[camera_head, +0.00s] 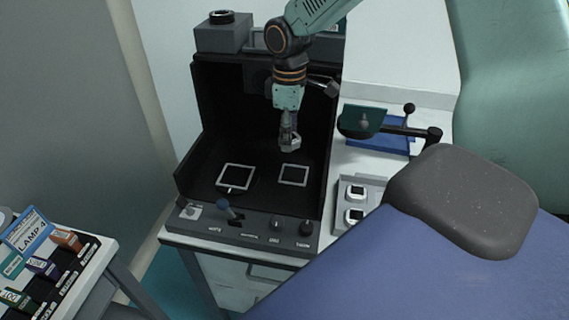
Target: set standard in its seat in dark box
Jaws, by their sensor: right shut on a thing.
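The dark box (212,95) stands open at the front on a bench, with black walls and floor. Two pale square frames mark seats on its floor, a left one (235,178) and a right one (293,175). My right gripper (289,138) reaches down into the box from above. It is shut on a small pale grey piece, likely the standard (291,147), held above and just behind the right frame. The fingers hide part of the piece. My left gripper is not in view.
The box's front panel (240,226) carries knobs and a lever. Right of it, a grey tray (372,184) holds two white pieces. A dark green paddle on a black arm (362,121) stands behind. A side table with labelled boxes is at lower left.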

